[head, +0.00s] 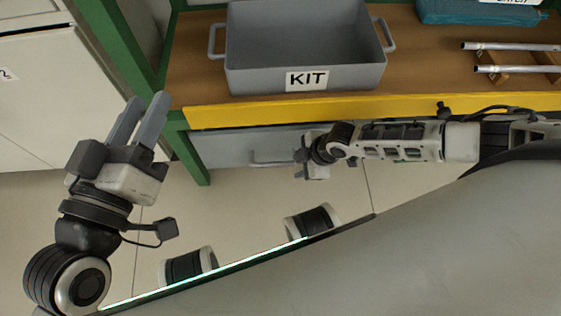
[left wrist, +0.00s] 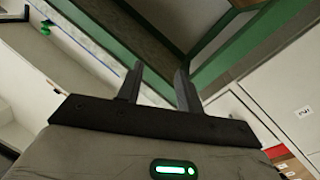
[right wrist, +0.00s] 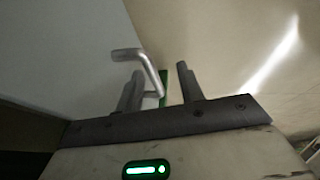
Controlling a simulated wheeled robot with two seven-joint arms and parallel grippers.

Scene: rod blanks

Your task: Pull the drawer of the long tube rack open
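The grey drawer (head: 225,148) is under the bench's yellow front edge. Its bar handle (head: 262,161) sticks out at the front; in the right wrist view the handle (right wrist: 152,72) is a bent metal bar. My right gripper (head: 302,164) is at the handle's right end. In the right wrist view its fingers are apart, with the bar reaching into the space between them; I cannot tell whether they touch it. My left gripper (head: 140,117) is open and empty, left of the bench leg. Its parted fingers also show in the left wrist view (left wrist: 160,88).
A grey KIT bin (head: 305,48) stands on the bench. A green bench leg (head: 190,150) stands between my left gripper and the drawer. A white cabinet (head: 50,95) is at left.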

